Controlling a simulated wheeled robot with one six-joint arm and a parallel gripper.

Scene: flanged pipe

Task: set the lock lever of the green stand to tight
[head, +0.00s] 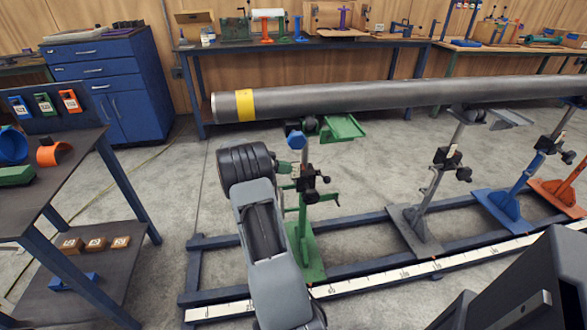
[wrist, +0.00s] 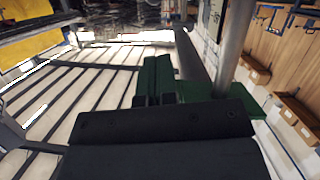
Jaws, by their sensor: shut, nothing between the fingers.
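The green stand (head: 308,248) is under the near end of the grey pipe (head: 380,97), with a flat green head (head: 342,127) just below the pipe. A black clamp with knobs (head: 309,184) sits on its column. I cannot pick out the lock lever or its setting, and my arm covers part of the stand's left side. In the wrist view, my gripper (wrist: 165,122) is shut and empty, its dark fingers filling the lower middle. Green stand parts (wrist: 155,80) show just beyond them; I cannot tell whether they touch.
A grey stand (head: 418,232) and a blue stand (head: 500,205) stand further right on the blue floor frame (head: 205,242). A dark table (head: 60,190) is at the left. A blue drawer cabinet (head: 115,85) and workbenches line the back wall. Open floor lies between the table and the frame.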

